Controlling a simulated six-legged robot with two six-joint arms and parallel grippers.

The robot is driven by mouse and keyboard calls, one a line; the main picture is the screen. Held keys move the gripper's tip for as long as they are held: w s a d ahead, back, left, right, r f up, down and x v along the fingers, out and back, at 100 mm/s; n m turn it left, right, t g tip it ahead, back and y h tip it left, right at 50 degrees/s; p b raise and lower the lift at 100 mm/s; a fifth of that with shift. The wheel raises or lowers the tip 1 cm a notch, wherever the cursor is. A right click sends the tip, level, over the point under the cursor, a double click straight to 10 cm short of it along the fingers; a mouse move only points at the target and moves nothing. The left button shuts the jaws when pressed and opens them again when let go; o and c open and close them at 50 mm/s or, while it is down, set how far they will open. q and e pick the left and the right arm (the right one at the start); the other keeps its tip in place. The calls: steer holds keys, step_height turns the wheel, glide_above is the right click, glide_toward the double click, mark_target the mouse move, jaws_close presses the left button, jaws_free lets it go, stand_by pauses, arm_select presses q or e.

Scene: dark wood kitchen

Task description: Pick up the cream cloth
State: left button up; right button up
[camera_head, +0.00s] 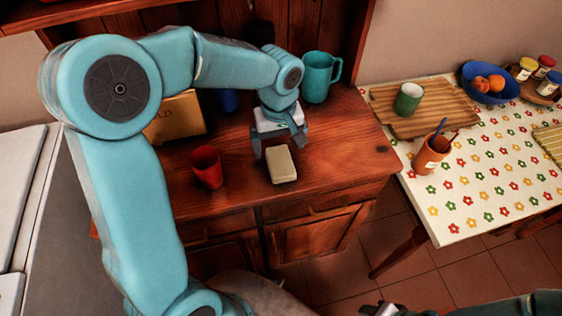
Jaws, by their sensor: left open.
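The cream cloth (282,167) looks like a small folded block lying on the dark red wooden cabinet top (335,165), near its front edge. My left gripper (280,148) is open and points down at the cloth's far end, with one finger to each side. I cannot tell whether the fingers touch the cloth. Part of my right arm shows at the bottom right, with the tip of my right gripper (381,309) at the bottom edge, mostly cut off.
A red cup (206,167) stands left of the cloth. A bread box (176,117), a blue item (228,101) and a teal pitcher (318,76) stand behind. The flowered table (480,190) at right holds a board, cups and a fruit bowl.

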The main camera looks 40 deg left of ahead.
mark_target(281, 162)
arm_select(q)
steer(key=shift+s+f, duration=0.1)
steer(key=shift+f, duration=0.25)
steer(key=f, duration=0.5)
steer(key=shift+s+d+f, duration=0.1)
steer(key=shift+s+d, duration=0.05)
steer(key=shift+d, duration=0.2)
steer(key=shift+f, duration=0.15)
steer(key=c, duration=1.1)
step_height(281, 162, up, 20)
steer(key=shift+r+p, duration=0.1)
steer(key=shift+p, duration=0.7)
